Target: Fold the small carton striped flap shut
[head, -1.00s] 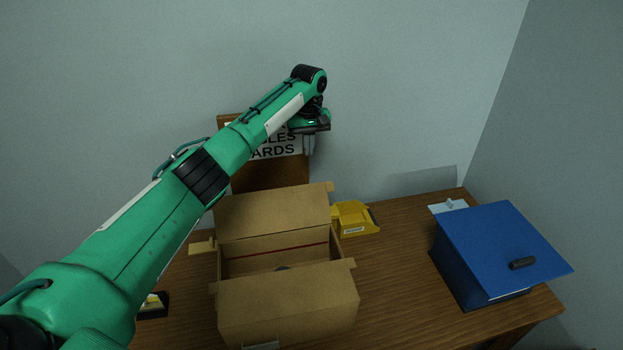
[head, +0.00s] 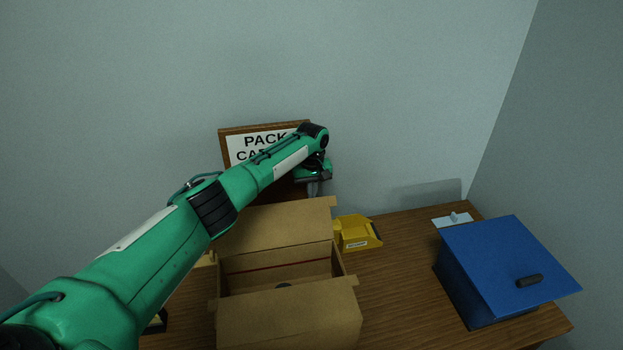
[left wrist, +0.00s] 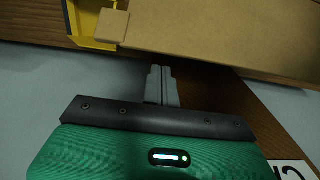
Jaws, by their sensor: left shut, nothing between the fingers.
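A brown open carton (head: 288,318) stands on the wooden table in the head view. Its far flap (head: 278,228) stands up at the back and its near flap hangs toward me. No stripes can be made out on the flaps from here. My left gripper (head: 313,188) is shut and empty, above and behind the far flap's upper edge. In the left wrist view its closed fingers (left wrist: 161,85) point toward the cardboard flap (left wrist: 215,35); I cannot tell whether they touch it. My right gripper is not in view.
A blue box with a lid (head: 508,268) is at the right. A framed sign (head: 250,143) stands behind the carton by the wall. Bare table (head: 400,285) lies between carton and blue box.

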